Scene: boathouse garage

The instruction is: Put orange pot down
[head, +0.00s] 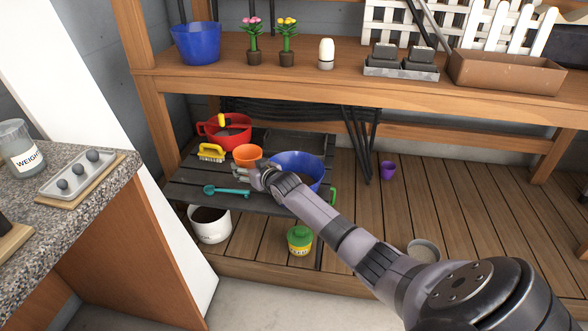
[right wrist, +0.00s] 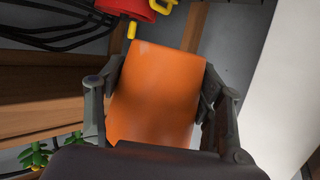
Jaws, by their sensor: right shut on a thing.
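The orange pot (head: 248,154) is at the low dark slatted shelf (head: 190,187), between the yellow brush (head: 211,152) and a blue bowl (head: 314,166). My right gripper (head: 243,172) is at the near side of the pot. In the right wrist view the orange pot (right wrist: 155,95) fills the space between the two fingers of my right gripper (right wrist: 158,100), which is shut on it. Whether the pot's base touches the slats is hidden. My left gripper is not in view.
A red bucket (head: 226,131) stands behind the pot. A teal trowel (head: 228,191) lies in front on the slats. A white pot (head: 210,223) and a green-lidded jar (head: 299,240) stand below. The wooden workbench (head: 220,83) runs above the shelf.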

